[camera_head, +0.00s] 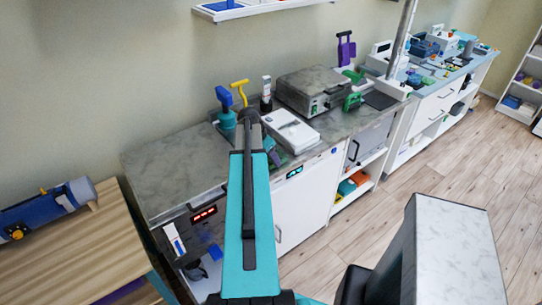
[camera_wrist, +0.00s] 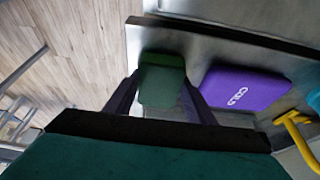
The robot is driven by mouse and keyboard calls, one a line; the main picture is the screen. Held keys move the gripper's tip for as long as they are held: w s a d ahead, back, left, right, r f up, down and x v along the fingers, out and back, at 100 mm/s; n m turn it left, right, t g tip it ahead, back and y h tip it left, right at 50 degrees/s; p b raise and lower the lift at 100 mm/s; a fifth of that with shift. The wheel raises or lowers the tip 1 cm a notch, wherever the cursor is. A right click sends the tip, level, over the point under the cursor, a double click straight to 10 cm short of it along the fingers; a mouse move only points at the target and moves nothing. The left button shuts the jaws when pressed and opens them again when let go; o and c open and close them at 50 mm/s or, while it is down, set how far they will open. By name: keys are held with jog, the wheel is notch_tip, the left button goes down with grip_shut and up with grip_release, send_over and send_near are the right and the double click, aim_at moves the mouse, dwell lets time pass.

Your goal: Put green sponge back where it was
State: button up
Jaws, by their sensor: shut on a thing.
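The green sponge (camera_wrist: 162,80) is a dark green block in the wrist view. It sits between the two dark fingers of my gripper (camera_wrist: 161,88), which is shut on it. Behind the sponge is a grey metallic surface (camera_wrist: 205,46) with a dark edge. I cannot tell whether the sponge touches it. In the head view my teal arm reaches toward the counter (camera_head: 175,170), and the gripper's end is mostly hidden behind the arm.
A purple pack marked COLD (camera_wrist: 240,88) lies right of the sponge in the wrist view, near a yellow handle (camera_wrist: 298,130). On the counter stand a blue bottle (camera_head: 226,115), a white flat device (camera_head: 291,131) and a grey metal box (camera_head: 312,88). The counter's left part is clear.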

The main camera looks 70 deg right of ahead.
jog(key=shift+f, duration=0.3)
jog(key=o, duration=1.1)
jog(key=shift+r, duration=0.35)
jog(key=b+v, duration=0.3)
jog(key=v, duration=0.8)
jog(key=shift+a+r, duration=0.15)
jog(key=shift+r, duration=0.2)
jog(key=shift+w, duration=0.1)
